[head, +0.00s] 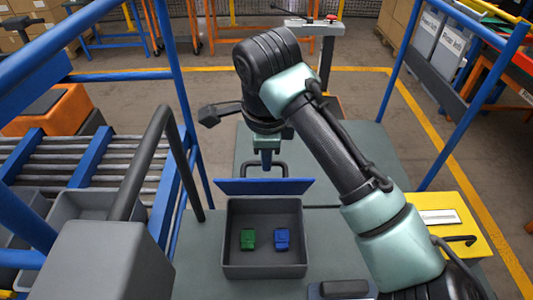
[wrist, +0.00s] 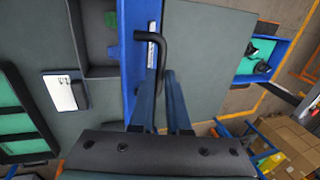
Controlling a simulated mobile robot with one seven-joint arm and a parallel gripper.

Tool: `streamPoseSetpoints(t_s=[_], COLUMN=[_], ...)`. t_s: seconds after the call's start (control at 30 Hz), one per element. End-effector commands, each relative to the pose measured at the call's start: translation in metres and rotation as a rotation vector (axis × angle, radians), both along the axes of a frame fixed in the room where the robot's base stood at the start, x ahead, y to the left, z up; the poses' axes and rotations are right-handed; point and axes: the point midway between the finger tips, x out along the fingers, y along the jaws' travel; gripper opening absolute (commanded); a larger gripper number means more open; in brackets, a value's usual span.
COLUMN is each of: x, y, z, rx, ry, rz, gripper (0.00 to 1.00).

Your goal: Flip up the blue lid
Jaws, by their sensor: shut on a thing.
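The blue lid (head: 240,187) stands raised at the back edge of a dark grey box (head: 232,262), so the box's inside is open to view. The lid also shows as a blue strip in the wrist view (wrist: 130,60). Its black bar handle (head: 283,166) is on the far side of the lid. My gripper (head: 266,166) is at the handle behind the lid. In the wrist view my gripper's fingers (wrist: 161,85) are shut on the handle (wrist: 152,37). The lid's exact angle is hard to tell.
A green block (head: 248,239) and a blue block (head: 282,239) lie inside the box. A yellow panel (head: 465,222) is at right. Blue rails (head: 455,100) and a roller conveyor (head: 75,160) flank the table. The grey tabletop (head: 375,150) behind is mostly clear.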

Motion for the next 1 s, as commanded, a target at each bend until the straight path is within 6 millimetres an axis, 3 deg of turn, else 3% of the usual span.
streamPoseSetpoints(t_s=[0.27, 0.53, 0.8, 1.0], x=[0.003, 0.031, 0.029, 0.029], y=[0.001, 0.0, -0.001, -0.001], z=[0.004, 0.025, 0.018, 0.017], rx=[0.003, 0.022, 0.018, 0.018], ry=[-0.003, -0.01, -0.009, -0.007], rz=[-0.001, -0.015, -0.013, -0.013], gripper=[0.0, 0.0, 0.45, 0.45])
